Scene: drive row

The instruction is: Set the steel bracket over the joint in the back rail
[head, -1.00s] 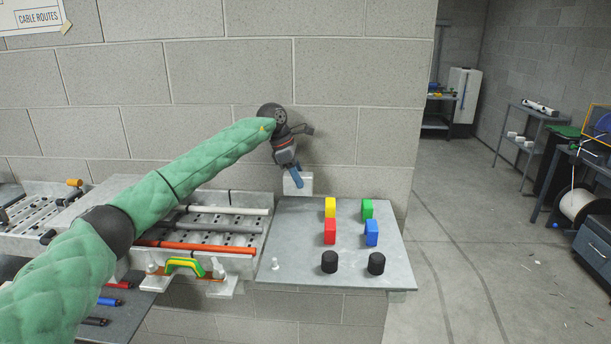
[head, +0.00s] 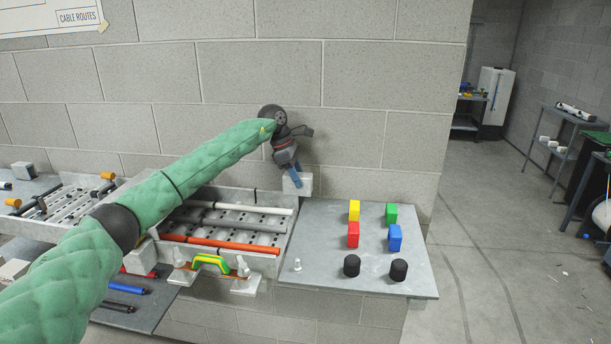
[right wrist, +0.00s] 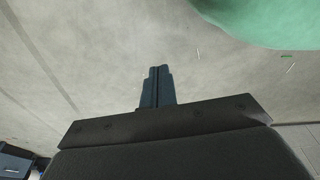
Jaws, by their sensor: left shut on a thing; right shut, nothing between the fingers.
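My left gripper (head: 293,174) is shut on a pale grey block-like piece (head: 304,184), which looks like the steel bracket. It holds the piece near the wall, by the back right corner of the tray; the fingers hide part of it. The back rail (head: 225,194) runs along the tray's far side, partly behind my left arm. A thin dark upright line (head: 255,196) on it may be the joint. My right gripper (right wrist: 157,86) is shut and empty in the right wrist view, above the floor.
The tray's grey, white and red-orange rods (head: 222,243) lie in front of the back rail. The grey side shelf (head: 325,225) holds yellow, red, green and blue blocks and two black knobs. A yellow-green handle (head: 211,262) is at the tray's front. The block wall stands close behind.

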